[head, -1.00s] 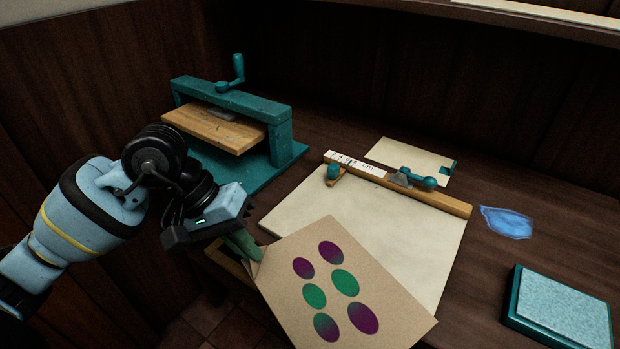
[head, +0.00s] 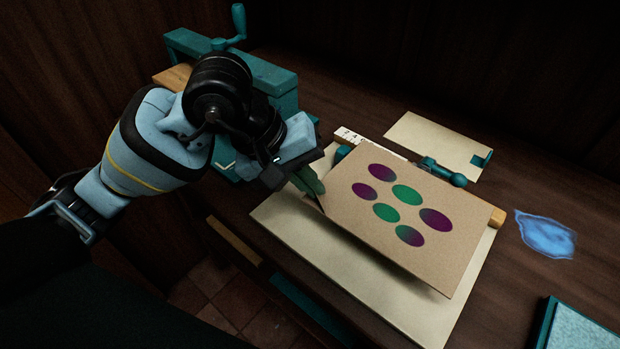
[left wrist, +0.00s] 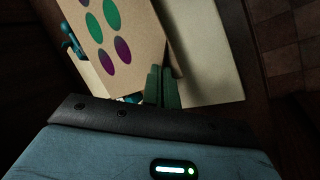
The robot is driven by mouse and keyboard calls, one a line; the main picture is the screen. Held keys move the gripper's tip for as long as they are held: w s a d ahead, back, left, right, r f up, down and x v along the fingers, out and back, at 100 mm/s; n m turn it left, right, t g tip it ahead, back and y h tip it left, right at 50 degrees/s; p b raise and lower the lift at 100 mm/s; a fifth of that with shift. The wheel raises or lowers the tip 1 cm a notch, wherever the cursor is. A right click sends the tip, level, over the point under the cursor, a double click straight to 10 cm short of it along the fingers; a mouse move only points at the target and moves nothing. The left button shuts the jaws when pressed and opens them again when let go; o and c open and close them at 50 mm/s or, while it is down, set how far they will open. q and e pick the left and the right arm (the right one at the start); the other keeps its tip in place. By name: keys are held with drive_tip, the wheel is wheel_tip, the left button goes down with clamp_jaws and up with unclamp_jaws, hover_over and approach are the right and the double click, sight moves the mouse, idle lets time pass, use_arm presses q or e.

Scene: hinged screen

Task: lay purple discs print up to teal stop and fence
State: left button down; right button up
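The purple discs print (head: 400,205) is a tan sheet with purple and green discs, face up in the head view. My left gripper (head: 314,192) is shut on its left corner and holds it over the cream board, tilted. The print also shows in the left wrist view (left wrist: 125,40), with the green fingers of my left gripper (left wrist: 163,88) at its edge. The wooden fence (head: 488,212) with a white ruler strip lies along the board's far edge, partly hidden by the print. A teal knob (head: 343,152), perhaps the stop, shows beside the ruler. My right gripper is not in view.
The cream board (head: 290,232) lies under the print. A teal press (head: 270,82) stands behind my left arm. A cream card (head: 438,142) with a teal corner lies beyond the fence. A blue translucent patch (head: 545,235) and a teal-framed pad (head: 585,325) are at right.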

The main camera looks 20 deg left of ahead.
sight(307, 197)
use_arm(q)
drive_tip(key=shift+f+b, duration=0.55)
drive_tip(key=shift+f, duration=0.2)
wheel_tip(307, 197, down, 3)
drive_tip(key=shift+r+b, duration=0.2)
drive_tip(key=shift+b, duration=0.95)
drive_tip(key=shift+f+b, duration=0.3)
drive_tip(key=shift+w+a+f+b, duration=0.1)
drive_tip(key=shift+w+a+b, duration=0.15)
drive_tip(key=shift+w+b, duration=0.25)
drive_tip(key=shift+s, duration=0.1)
drive_tip(key=c, duration=1.6)
unclamp_jaws()
